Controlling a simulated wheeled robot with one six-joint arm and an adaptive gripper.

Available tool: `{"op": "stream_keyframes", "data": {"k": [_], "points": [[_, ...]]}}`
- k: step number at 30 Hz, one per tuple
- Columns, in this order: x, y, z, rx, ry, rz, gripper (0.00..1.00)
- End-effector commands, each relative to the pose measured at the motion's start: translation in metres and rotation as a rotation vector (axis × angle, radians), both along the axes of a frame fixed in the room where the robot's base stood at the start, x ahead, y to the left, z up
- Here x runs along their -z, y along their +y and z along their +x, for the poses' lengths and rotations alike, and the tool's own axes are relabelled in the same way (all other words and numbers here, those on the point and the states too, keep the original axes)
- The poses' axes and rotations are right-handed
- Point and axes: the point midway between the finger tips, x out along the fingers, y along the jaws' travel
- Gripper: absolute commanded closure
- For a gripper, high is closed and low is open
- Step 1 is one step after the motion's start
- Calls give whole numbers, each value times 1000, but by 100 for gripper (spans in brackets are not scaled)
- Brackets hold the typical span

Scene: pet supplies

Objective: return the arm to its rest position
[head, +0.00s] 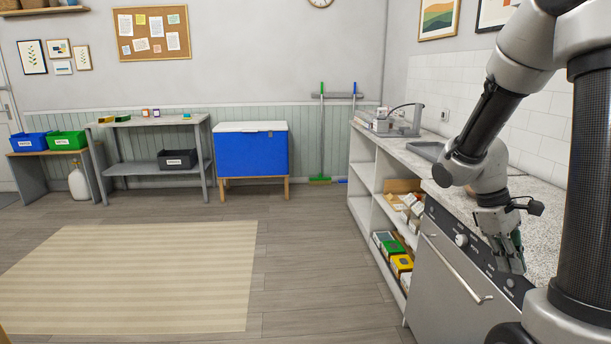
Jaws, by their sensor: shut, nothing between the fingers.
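My gripper (512,264) hangs at the right of the head view, fingers pointing down. It is in front of the control panel of the appliance (446,284) and beside the edge of the speckled counter (540,215). The fingers look shut and empty. My arm comes down from the upper right, bent at the elbow, with the wrist above the counter edge. Part of the counter behind the arm is hidden.
A dark tray (428,150) lies farther back on the counter. Open shelves (362,178) below hold boxes. A blue chest (252,153) and a grey table (150,121) stand at the back wall. The floor around the striped rug (130,275) is clear.

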Motion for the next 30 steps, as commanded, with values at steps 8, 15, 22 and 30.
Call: {"op": "stream_keyframes", "data": {"k": [8,15,22,30], "points": [[-69,76,-54,443,-371,158,100],[-115,111,-80,463,-619,311,100],[-141,115,-86,418,-740,344,100],[-142,116,-85,411,-744,346,100]]}}
